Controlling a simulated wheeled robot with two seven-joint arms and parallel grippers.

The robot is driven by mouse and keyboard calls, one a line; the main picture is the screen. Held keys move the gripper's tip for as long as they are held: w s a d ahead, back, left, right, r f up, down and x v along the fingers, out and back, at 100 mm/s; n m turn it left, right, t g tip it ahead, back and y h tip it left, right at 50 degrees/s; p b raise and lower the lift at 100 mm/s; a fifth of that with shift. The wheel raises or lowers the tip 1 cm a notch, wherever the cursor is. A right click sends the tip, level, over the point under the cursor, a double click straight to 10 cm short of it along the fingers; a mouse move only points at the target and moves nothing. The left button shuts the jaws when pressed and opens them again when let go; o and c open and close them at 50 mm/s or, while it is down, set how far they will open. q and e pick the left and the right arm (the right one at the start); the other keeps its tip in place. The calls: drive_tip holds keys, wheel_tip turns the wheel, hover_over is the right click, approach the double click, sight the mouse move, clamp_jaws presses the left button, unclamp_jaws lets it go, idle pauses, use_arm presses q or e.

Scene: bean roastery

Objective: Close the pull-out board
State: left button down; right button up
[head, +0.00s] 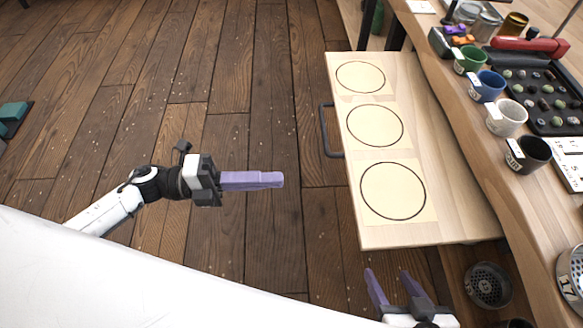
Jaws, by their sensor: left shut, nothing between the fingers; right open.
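The pull-out board (433,180) is light wood with three black circles on it. It sticks out to the left from under the bench top in the head view. Its dark handle (327,132) is on the board's left edge. My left gripper (281,180) has purple fingers and is shut and empty. It is over the floor, left of the board and a little nearer than the handle, apart from both. My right gripper (388,273) is open and empty, just in front of the board's near edge at the bottom.
The wooden bench (450,95) runs along the right. On it stand a green cup (470,60), a blue cup (487,86), a white cup (507,117), a black cup (528,154) and a black tray (543,124). A round perforated container (487,285) is below. The floor left of the board is clear.

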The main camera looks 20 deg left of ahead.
use_arm(q)
drive_tip(key=x, duration=1.2)
drive_tip(key=shift+d, duration=0.3)
drive_tip(key=shift+w, duration=0.1)
